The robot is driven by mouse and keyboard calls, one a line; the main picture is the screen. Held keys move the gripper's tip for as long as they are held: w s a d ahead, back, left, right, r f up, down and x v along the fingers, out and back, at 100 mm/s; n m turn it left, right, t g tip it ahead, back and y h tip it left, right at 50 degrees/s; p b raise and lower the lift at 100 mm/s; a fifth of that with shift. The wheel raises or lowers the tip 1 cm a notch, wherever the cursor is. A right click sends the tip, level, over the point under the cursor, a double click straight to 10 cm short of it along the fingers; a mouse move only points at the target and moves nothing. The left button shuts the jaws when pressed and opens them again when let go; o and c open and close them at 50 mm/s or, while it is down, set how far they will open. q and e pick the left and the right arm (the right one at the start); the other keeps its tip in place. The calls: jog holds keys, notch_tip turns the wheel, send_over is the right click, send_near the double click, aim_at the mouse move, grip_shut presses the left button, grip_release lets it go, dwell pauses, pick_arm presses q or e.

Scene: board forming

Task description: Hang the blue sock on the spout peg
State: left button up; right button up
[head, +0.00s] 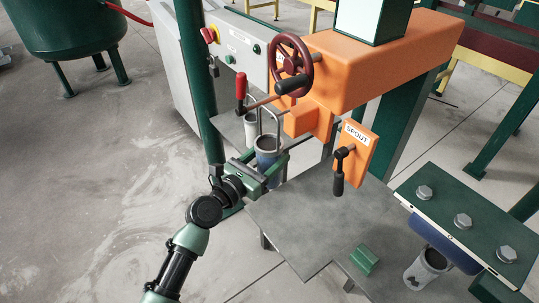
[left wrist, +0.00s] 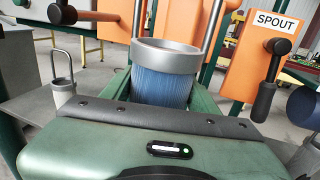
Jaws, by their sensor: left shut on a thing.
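The blue sock (head: 268,160) is a blue cylinder with a grey metal rim and a tall wire loop above it. My left gripper (head: 266,172) is shut around it and holds it upright, left of the spout plate. The left wrist view shows the blue sock (left wrist: 163,88) between the green jaws. The spout peg (head: 350,149) sticks out of an orange plate labelled SPOUT and has a black handle (head: 338,184) hanging at it. In the left wrist view the peg (left wrist: 278,46) is at the upper right. The loop is apart from this peg. My right gripper is not in view.
A white container with a loop (left wrist: 63,92) stands behind left. A red-handled lever (head: 241,90) and dark red handwheel (head: 290,65) are near the sock. A grey table (head: 320,230) lies below; a bolted green plate (head: 465,215) is at right.

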aim_at(281, 155)
pick_arm(q)
jog(key=shift+w+d, duration=0.6)
jog(key=shift+d, duration=0.25)
jog(key=shift+w+d+f, duration=0.2)
jog(key=shift+f, duration=0.1)
dwell(0.5)
jog(key=shift+d+f+b, duration=0.2)
jog(key=shift+b, duration=0.25)
dwell(0.4)
grip_shut()
jog(key=shift+d+f, duration=0.15)
jog(key=shift+f, duration=0.05)
jog(key=shift+f, duration=0.1)
